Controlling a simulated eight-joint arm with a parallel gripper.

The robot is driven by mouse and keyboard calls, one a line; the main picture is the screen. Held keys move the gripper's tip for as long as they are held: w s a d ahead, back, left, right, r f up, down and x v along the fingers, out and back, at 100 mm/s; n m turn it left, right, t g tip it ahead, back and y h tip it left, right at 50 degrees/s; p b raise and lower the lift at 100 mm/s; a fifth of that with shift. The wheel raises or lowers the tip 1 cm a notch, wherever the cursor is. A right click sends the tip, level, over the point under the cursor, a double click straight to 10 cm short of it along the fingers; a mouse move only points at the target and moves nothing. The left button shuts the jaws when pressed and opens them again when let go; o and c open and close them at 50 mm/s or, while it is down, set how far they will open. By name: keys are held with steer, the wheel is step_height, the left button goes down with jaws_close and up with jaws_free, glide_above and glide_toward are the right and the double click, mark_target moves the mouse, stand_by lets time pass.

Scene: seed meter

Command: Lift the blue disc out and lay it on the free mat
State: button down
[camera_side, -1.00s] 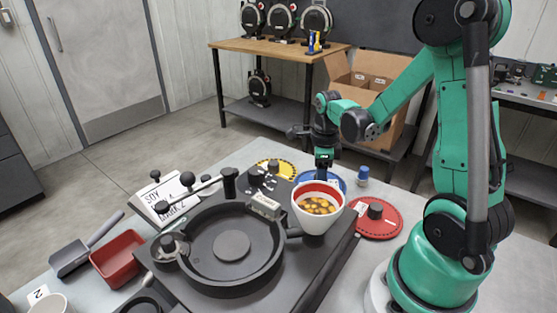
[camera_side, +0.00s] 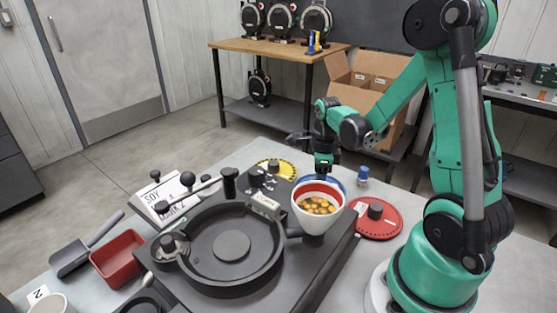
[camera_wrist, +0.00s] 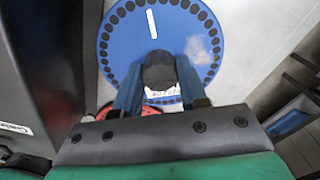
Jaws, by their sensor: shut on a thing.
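The blue disc (camera_wrist: 122,48) has dark holes around its rim, a white line and a black knob (camera_wrist: 158,72). My gripper (camera_wrist: 158,80) is shut on that knob in the wrist view. In the side view my gripper (camera_side: 323,166) points down behind the white cup, and only a strip of the blue disc (camera_side: 338,182) shows past the cup's rim. The meter's round dark housing (camera_side: 231,247) is open and holds no disc. I cannot tell whether the disc touches the surface below, and I cannot make out a free mat.
A white cup of seeds (camera_side: 318,222) stands at the housing's right, close in front of my gripper. A red disc (camera_side: 377,220) lies to the right and a yellow disc (camera_side: 284,166) behind. A red tray (camera_side: 118,258) and a scoop (camera_side: 80,252) lie at the left.

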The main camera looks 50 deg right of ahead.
steer(key=shift+f, duration=0.35)
steer(key=shift+c, duration=0.8)
jaws_free()
steer(key=shift+r, duration=3.05)
